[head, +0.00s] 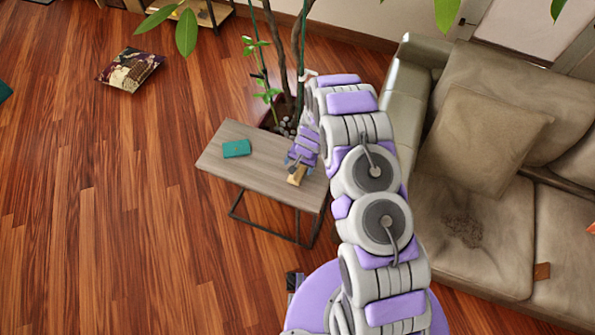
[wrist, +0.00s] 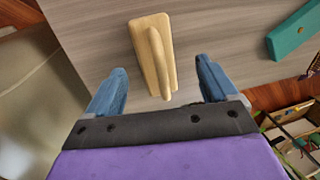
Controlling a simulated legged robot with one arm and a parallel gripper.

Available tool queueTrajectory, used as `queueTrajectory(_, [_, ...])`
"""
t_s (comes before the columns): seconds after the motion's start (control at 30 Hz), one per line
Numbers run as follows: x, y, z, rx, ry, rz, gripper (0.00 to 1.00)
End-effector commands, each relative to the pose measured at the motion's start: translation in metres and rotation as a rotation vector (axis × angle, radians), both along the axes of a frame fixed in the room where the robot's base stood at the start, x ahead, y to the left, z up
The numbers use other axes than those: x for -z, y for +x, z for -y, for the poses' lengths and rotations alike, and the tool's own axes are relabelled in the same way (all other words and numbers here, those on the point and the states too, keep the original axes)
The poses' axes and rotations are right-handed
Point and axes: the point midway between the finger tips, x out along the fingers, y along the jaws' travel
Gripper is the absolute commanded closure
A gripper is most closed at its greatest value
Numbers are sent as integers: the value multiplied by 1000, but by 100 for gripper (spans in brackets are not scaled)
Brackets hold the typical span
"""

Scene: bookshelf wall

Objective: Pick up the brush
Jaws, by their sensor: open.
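The brush (wrist: 153,50) is a light wooden block with a curved wooden handle, lying on the grey wooden side table (head: 240,155). In the head view the brush (head: 297,175) shows near the table's right end, partly hidden by my gripper (head: 299,158). In the wrist view my gripper (wrist: 162,88) is open, with its two blue fingers apart. The brush handle reaches toward the gap between the fingers, and most of the brush is beyond the fingertips. Nothing is held.
A teal box (head: 236,148) lies on the table's left half. A potted plant (head: 281,115) stands behind the table. A beige sofa (head: 480,225) is close on the right. A patterned cushion (head: 131,70) lies on the wooden floor, which is largely clear at left.

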Motion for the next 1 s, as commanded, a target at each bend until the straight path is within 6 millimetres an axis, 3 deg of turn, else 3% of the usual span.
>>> queueTrajectory(0.27, [16, 2, 1, 1, 0, -4, 14])
queueTrajectory(0.6, [55, 9, -3, 1, -1, -5, 14])
queueTrajectory(0.87, [56, 10, -4, 2, 1, -2, 14])
queueTrajectory(1.0, [56, 10, -3, 1, 1, -2, 27])
